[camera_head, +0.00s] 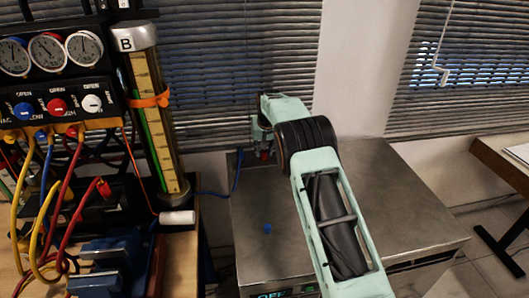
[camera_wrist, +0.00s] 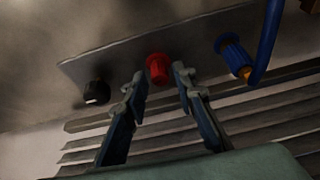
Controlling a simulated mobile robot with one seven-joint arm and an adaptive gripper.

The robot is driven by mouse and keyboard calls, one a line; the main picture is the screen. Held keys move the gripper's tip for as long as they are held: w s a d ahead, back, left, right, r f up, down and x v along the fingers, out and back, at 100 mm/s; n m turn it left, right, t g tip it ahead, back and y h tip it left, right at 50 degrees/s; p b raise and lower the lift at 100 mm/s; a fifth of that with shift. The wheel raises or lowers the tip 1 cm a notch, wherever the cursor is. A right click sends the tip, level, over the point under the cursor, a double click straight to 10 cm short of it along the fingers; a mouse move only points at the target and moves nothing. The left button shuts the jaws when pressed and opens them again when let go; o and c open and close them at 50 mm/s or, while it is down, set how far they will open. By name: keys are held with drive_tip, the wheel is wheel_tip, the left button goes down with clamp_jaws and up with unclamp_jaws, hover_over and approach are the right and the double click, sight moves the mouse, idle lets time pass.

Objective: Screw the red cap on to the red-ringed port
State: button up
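A ribbed red cap (camera_wrist: 158,68) shows in the wrist view between my fingertips, against a grey plate (camera_wrist: 120,62). A small red spot, probably the same cap, shows in the head view (camera_head: 264,155) below the end of my arm. My gripper (camera_wrist: 159,76) is open, with one finger on each side of the cap. A narrow gap seems to remain at each finger, though contact is hard to judge. No separate red-ringed port shows; the cap or the angle may hide it. I cannot tell how far the cap is threaded.
On the plate, a black fitting (camera_wrist: 96,92) sits left of the red cap and a blue connector (camera_wrist: 234,57) with a blue hose sits right. A small blue piece (camera_head: 267,228) lies on the grey metal top (camera_head: 410,225). A gauge panel (camera_head: 50,95) stands at left.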

drive_tip(key=n, duration=0.2)
drive_tip(key=n+g+y, duration=0.1)
drive_tip(key=n, duration=0.1)
drive_tip(key=shift+n+y, duration=0.3)
drive_tip(key=shift+n, duration=0.1)
drive_tip(key=shift+c, duration=0.5)
clamp_jaws()
drive_tip(key=shift+s+a+m, duration=0.1)
drive_tip(key=shift+a+m, duration=0.1)
drive_tip(key=shift+m, duration=0.8)
drive_tip(key=m+h, duration=0.1)
drive_tip(key=m, duration=0.1)
drive_tip(key=shift+m+t+h, duration=0.3)
drive_tip(key=shift+t, duration=0.1)
drive_tip(key=shift+d+m, duration=0.1)
drive_tip(key=shift+m, duration=0.2)
drive_tip(key=m+h+p, duration=0.1)
drive_tip(key=m, duration=0.2)
drive_tip(key=shift+m+h, duration=0.4)
drive_tip(key=shift+d+m+h+p, duration=0.15)
drive_tip(key=shift+m+h+p, duration=0.15)
drive_tip(key=shift+m, duration=0.4)
